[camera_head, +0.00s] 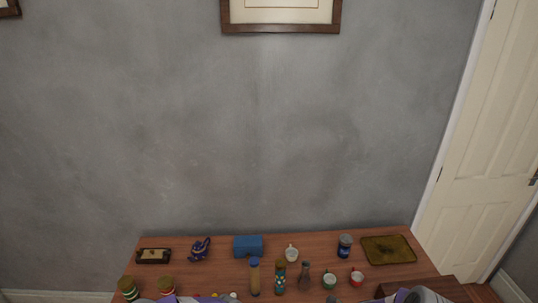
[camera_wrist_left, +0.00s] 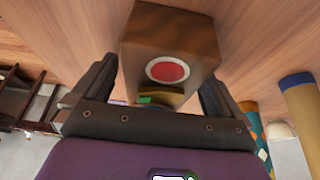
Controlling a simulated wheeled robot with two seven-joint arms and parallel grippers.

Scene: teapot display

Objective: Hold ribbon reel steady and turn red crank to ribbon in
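In the left wrist view, a brown wooden block (camera_wrist_left: 188,38) with a red disc (camera_wrist_left: 167,71) in a white ring on its face sits just ahead of my left gripper (camera_wrist_left: 160,88). The two dark fingers are apart, one at each side of the block's near end; firm contact is not visible. A brassy piece with a green patch shows below the disc, partly hidden by the gripper. I cannot tell whether this block is the ribbon reel or carries the crank. No crank handle is clearly seen. My right gripper is not visible.
The wooden table (camera_head: 220,274) holds a blue box (camera_head: 248,245), a purple teapot (camera_head: 200,249), a dark tray (camera_head: 388,249), a jar (camera_head: 345,245), several cups and tall slim vessels, and striped jars (camera_head: 128,287) at front left. A grey wall stands behind; a white door is at right.

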